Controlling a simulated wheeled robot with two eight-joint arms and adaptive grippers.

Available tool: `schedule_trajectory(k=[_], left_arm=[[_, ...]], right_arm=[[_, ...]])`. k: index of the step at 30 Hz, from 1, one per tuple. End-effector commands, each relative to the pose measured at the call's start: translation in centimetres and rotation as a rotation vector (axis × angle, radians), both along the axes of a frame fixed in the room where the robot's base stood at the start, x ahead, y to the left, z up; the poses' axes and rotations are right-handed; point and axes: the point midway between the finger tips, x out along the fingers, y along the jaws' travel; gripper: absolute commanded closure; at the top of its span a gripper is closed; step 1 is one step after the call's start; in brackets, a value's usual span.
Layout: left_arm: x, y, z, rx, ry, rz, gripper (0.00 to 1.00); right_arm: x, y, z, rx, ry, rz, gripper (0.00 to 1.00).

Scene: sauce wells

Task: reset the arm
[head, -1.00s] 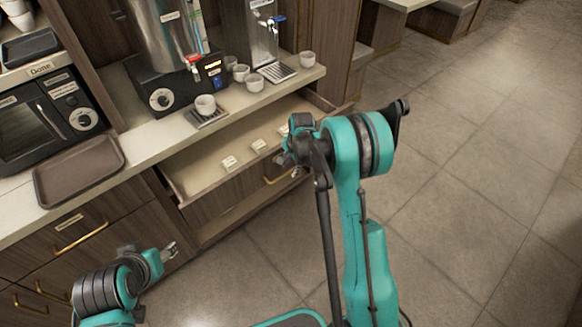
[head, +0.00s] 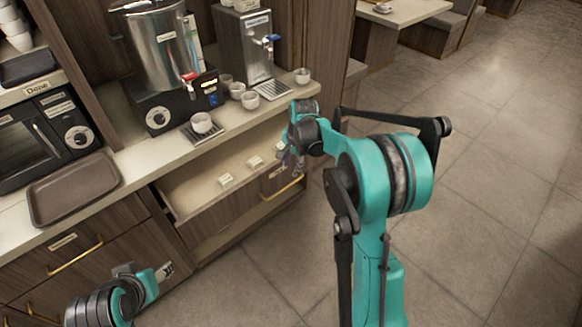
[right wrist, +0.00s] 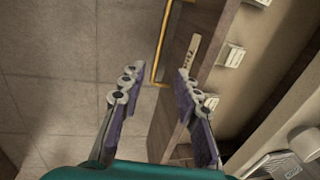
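My right arm (head: 395,180) is bent, with its elbow raised at the right of the head view. My right gripper (head: 289,158) is near the right front of an open drawer (head: 215,215), partly hidden by its own wrist. In the right wrist view my right gripper (right wrist: 155,90) has its fingers spread with nothing between them. The drawer's gold handle (right wrist: 163,45) and labelled front show beyond the fingers; I see no clear contact. My left gripper (head: 165,271) is low at the left, before the closed drawers; its fingers are too small to judge.
Several small white blocks (head: 255,162) lie in the open drawer. Above it, the counter (head: 160,140) holds several white cups (head: 250,100), dispensers (head: 155,45) and a brown tray (head: 72,188). The tiled floor (head: 490,190) at right is clear.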

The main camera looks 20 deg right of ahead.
Motion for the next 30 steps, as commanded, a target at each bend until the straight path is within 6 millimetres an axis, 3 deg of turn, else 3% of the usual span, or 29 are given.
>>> schedule_trajectory(k=[9, 14, 22, 30], left_arm=[[0.0, 0.0, 0.0, 0.000, 0.000, 0.000, 0.48], [0.0, 0.0, 0.0, 0.000, 0.000, 0.000, 0.48], [0.0, 0.0, 0.0, 0.000, 0.000, 0.000, 0.48], [0.0, 0.0, 0.0, 0.000, 0.000, 0.000, 0.48]], right_arm=[[-0.1, 0.0, 0.1, -0.001, -0.001, 0.003, 0.68], [-1.6, 0.8, 2.1, -0.023, -0.032, 0.073, 0.68], [-9.3, 3.9, 8.5, -0.148, -0.169, 0.403, 0.68], [-18.2, 6.3, 10.9, -0.315, -0.303, 0.753, 0.68]])
